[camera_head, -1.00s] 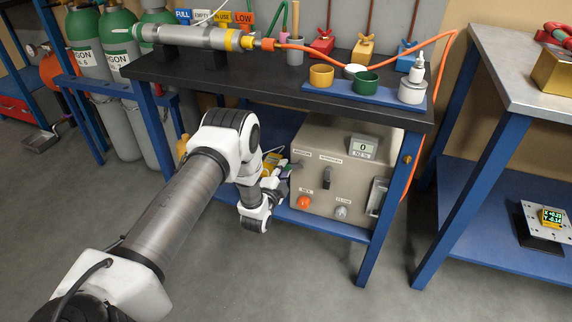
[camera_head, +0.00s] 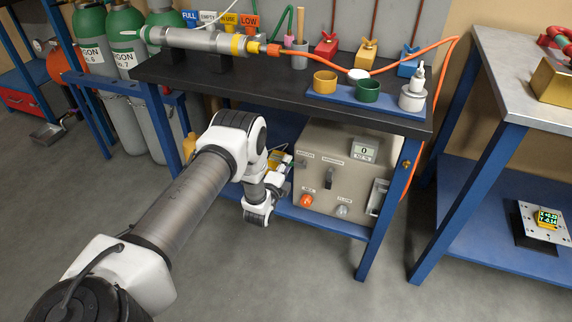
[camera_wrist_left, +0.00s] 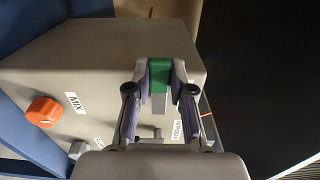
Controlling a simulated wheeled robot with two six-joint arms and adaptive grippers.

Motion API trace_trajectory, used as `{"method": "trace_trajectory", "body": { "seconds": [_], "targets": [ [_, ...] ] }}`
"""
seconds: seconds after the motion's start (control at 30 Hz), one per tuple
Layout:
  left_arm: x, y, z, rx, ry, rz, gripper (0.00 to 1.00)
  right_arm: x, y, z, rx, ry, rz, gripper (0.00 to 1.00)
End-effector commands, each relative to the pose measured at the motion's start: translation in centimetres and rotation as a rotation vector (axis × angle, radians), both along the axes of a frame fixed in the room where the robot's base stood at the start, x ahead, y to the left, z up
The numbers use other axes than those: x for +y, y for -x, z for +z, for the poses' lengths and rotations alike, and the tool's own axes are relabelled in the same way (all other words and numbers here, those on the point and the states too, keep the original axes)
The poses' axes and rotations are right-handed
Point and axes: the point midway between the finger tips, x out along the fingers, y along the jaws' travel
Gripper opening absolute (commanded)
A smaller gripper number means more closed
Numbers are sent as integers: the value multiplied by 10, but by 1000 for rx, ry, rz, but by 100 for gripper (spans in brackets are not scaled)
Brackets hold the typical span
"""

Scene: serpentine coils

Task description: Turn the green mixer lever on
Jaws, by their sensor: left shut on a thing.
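The mixer is a beige box (camera_head: 318,212) on the blue lower shelf under the black bench. In the left wrist view, the green lever (camera_wrist_left: 160,74) is between the two fingers of my left gripper (camera_wrist_left: 161,70), which is shut on it. In the head view my left gripper (camera_head: 287,162) is at the upper left of the box front, and the lever is hidden there. The box (camera_wrist_left: 110,50) fills much of the wrist view. My right gripper is not in view.
The box front also has a dark lever (camera_head: 329,178), an orange MIX knob (camera_head: 306,201), a grey FLOW knob (camera_head: 342,211) and a display (camera_head: 364,149). Gas cylinders (camera_head: 90,55) stand at left. The floor in front is clear.

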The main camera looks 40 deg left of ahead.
Motion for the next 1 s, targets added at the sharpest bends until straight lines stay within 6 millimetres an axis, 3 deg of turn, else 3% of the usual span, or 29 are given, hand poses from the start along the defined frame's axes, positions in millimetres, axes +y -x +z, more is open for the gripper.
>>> {"method": "trace_trajectory", "body": {
  "seconds": [0.17,0.2,0.23,0.53,0.67,1.0],
  "targets": [
    [0,0,0,0,-2,0,0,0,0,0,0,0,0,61],
    [0,0,0,0,-2,0,36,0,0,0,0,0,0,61],
    [0,0,0,0,-2,0,47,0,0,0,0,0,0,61],
    [0,0,0,0,0,0,48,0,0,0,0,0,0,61],
    [-2,10,-1,3,1,0,48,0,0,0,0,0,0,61],
    [-21,89,-1,5,1,0,48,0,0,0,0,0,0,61]
  ]
}}
